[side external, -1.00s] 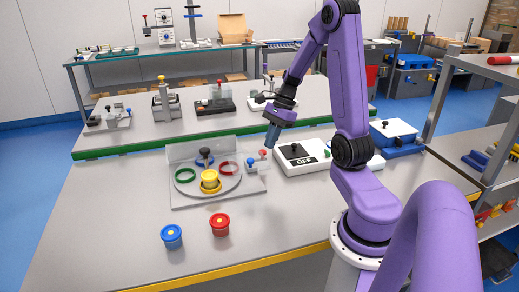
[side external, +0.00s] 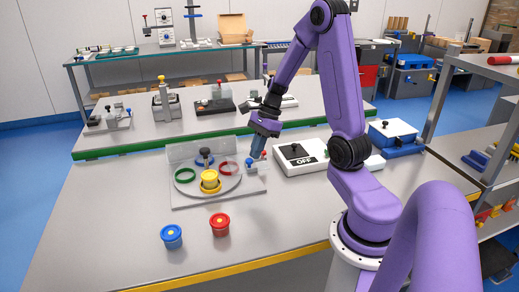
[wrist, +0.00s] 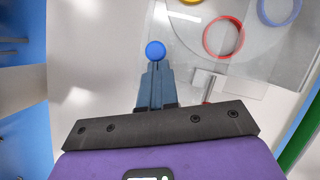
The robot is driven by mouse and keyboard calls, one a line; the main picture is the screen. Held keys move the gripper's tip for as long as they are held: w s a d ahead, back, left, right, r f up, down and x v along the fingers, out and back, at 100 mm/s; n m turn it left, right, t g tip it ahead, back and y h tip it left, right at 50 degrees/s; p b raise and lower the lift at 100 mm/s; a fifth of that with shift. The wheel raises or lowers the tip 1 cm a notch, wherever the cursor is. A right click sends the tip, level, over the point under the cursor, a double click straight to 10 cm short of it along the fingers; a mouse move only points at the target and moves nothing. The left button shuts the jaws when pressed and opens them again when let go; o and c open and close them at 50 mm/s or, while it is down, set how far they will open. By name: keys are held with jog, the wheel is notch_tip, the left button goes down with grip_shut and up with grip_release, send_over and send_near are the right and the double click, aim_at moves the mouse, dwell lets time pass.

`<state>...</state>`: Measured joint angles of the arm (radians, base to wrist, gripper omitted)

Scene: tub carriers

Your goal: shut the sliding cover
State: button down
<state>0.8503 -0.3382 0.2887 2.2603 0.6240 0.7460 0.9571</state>
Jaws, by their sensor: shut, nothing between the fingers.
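The station (side external: 180,196) is a grey plate with a round disc (side external: 231,186) holding a green ring (side external: 185,175), a red ring (side external: 224,168) and a yellow tub (side external: 209,180). A blue ball knob (side external: 249,162) stands at its right edge; I cannot tell whether it belongs to the sliding cover. Clear panels overlap the disc's area in the wrist view, but the cover's outline and position are unclear. My gripper (side external: 254,156) is shut and empty, pointing down close beside the blue knob. In the wrist view the fingertips (wrist: 155,66) appear right at the knob (wrist: 155,50); contact is unclear.
A red knob (side external: 263,155) is just right of my fingers. A white box marked OFF (side external: 301,166) stands farther right. A blue tub (side external: 171,236) and a red tub (side external: 220,224) stand in front of the station. The table's front left is clear.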

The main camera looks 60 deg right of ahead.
jog(key=w+a, duration=0.9)
jog(key=d, duration=0.1)
jog(key=s+d, duration=0.1)
jog(key=d, duration=0.2)
jog(key=shift+s+f, duration=0.15)
jog(key=shift+s, duration=0.2)
jog(key=v, duration=0.9)
jog(key=s+a+n+g+h, duration=0.1)
jog(key=s+a+n, duration=0.3)
jog(key=a+n, duration=0.4)
jog(key=s+a+n+g+h, duration=0.1)
jog(key=s+a+n+g, duration=0.1)
jog(key=s+a+n, duration=0.4)
jog(key=s+a+n+h, duration=0.1)
jog(key=s+a+n, duration=0.2)
jog(key=s+n, duration=0.5)
jog(key=s+a+n+t+h, duration=0.1)
jog(key=s+a+n, duration=0.2)
jog(key=s+n, duration=0.4)
jog(key=f+n, duration=0.1)
jog(key=n, duration=0.5)
jog(key=shift+s, duration=0.4)
